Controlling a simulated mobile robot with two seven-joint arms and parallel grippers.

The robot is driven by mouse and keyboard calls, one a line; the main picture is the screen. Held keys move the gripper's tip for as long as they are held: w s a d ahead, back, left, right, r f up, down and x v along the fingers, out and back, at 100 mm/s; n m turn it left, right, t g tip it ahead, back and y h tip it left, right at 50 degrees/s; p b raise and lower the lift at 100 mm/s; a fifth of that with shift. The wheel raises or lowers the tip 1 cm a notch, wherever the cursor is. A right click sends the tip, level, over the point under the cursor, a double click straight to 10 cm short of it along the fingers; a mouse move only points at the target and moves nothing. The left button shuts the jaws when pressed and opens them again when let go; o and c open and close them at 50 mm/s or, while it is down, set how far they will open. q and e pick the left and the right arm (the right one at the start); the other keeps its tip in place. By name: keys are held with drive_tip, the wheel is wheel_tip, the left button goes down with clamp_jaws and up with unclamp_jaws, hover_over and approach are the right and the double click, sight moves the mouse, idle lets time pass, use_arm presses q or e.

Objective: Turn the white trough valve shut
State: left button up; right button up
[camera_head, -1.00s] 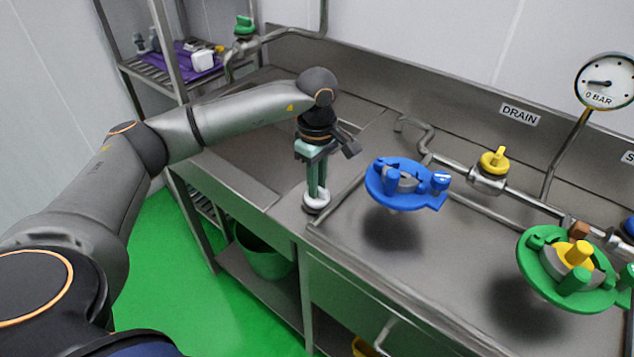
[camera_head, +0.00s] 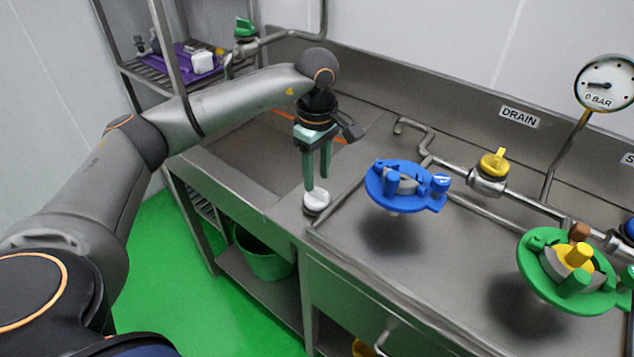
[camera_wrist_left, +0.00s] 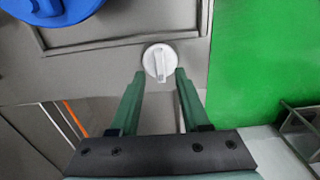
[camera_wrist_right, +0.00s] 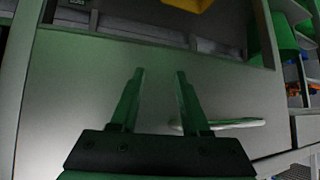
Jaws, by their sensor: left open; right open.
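The white trough valve (camera_head: 316,200) is a round knob on the steel rim at the trough's front right corner. In the left wrist view the white valve (camera_wrist_left: 159,63) shows a raised bar running nearly up and down the picture. My left gripper (camera_head: 317,181) points down just above the knob, open, with its green fingers apart. In the left wrist view the left gripper's fingertips (camera_wrist_left: 160,73) lie either side of the knob's lower part, and nothing is held. My right gripper (camera_wrist_right: 161,72) is open and empty before a grey panel.
A blue valve fixture (camera_head: 405,183) and a green one (camera_head: 567,270) stand on the counter to the right. A drain pipe with a yellow valve (camera_head: 493,163) runs behind. A green bucket (camera_head: 262,262) sits below. An orange strip (camera_head: 283,114) shows in the trough.

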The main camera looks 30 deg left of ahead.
sight(317, 188)
use_arm(q)
wheel_tip(317, 188, up, 9)
idle(0.8)
